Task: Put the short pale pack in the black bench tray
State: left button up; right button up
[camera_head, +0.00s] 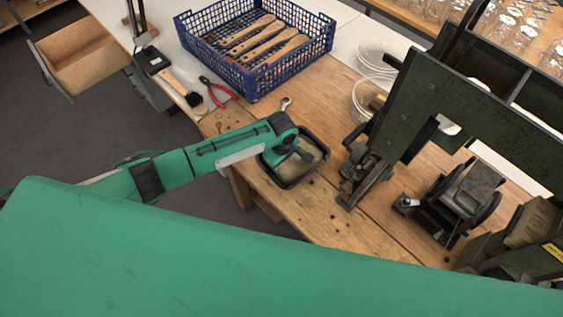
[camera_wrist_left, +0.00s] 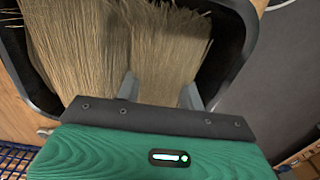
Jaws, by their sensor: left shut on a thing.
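The black bench tray (camera_head: 289,185) sits on the near left part of the wooden bench, and its dark rim also shows in the left wrist view (camera_wrist_left: 240,45). Pale bristle (camera_head: 309,158) fills much of it. In the left wrist view, a pale bristle pack (camera_wrist_left: 165,45) lies between my left gripper's fingers (camera_wrist_left: 160,92), next to another pale bristle mass (camera_wrist_left: 72,40) on the left. My left gripper (camera_head: 296,152) is over the tray and shut on the pack. I cannot tell whether the pack touches the tray floor. My right gripper is not in view.
A blue crate (camera_head: 253,85) with wooden brush handles stands at the back. Red pliers (camera_head: 215,93), a brush (camera_head: 182,90) and a wrench (camera_head: 285,103) lie nearby. Clear dishes (camera_head: 382,52) and a dark green machine (camera_head: 470,95) stand right. Bare bench lies right of the tray.

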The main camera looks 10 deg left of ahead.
pick_arm(q)
jog(key=o, duration=0.7)
notch_tip(320, 180, up, 12)
jog(key=shift+r+b, duration=0.1)
jog(key=shift+b, duration=0.75)
